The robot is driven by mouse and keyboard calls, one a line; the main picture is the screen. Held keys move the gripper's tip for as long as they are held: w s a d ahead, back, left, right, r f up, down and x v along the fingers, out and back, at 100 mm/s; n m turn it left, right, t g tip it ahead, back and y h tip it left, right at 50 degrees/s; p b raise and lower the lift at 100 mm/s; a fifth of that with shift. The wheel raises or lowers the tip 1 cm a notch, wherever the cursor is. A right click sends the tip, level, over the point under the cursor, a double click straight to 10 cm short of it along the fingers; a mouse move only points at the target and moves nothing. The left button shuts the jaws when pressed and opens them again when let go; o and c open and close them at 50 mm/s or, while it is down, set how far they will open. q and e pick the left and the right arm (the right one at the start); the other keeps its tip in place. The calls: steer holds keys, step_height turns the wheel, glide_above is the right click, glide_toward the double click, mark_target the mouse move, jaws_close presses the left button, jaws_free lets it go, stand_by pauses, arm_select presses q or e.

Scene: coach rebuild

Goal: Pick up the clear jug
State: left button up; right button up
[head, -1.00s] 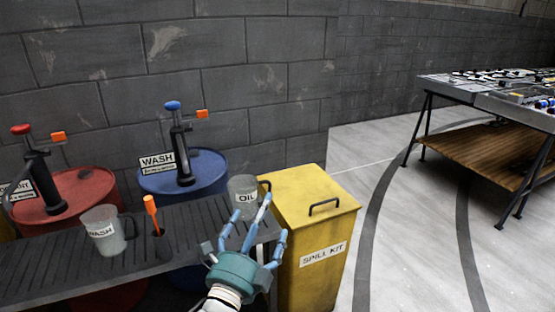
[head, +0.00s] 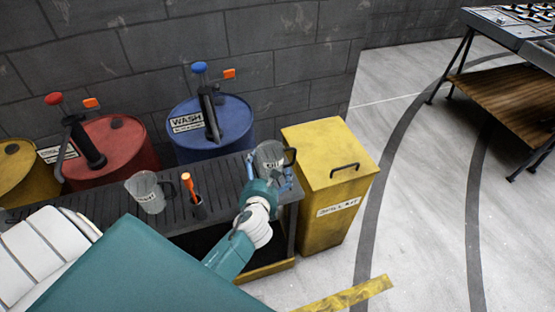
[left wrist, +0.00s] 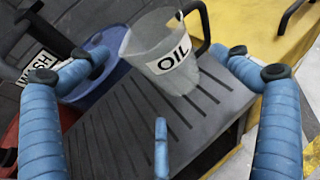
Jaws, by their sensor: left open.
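A clear jug labelled OIL (head: 271,153) stands upright at the right end of the dark slatted bench (head: 225,182). It shows close up in the left wrist view (left wrist: 152,48), with its black handle on the right. My left gripper (head: 269,172) is open at this jug, its blue fingers spread towards either side. In the left wrist view, the jug is ahead of the spread fingers (left wrist: 160,75), with no clear contact. Another clear jug (head: 146,191), with a label, stands farther left on the bench. My right gripper is not in view.
An orange-handled tool in a dark holder (head: 197,205) stands between the jugs. A yellow spill kit bin (head: 330,205) stands close right of the bench. Blue (head: 225,125), red (head: 125,145) and yellow (head: 18,170) drums stand behind. Open floor lies right.

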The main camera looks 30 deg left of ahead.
mark_target(265, 166)
arm_select(q)
steer(key=x, duration=0.6)
steer(key=shift+w+a+f, duration=0.2)
steer(key=shift+w+a, duration=0.05)
steer(key=shift+a, duration=0.05)
steer(key=shift+r, duration=0.1)
steer(key=shift+c, duration=0.5)
steer(key=c, duration=0.9)
steer(key=shift+r, duration=0.1)
steer(key=shift+c, duration=0.2)
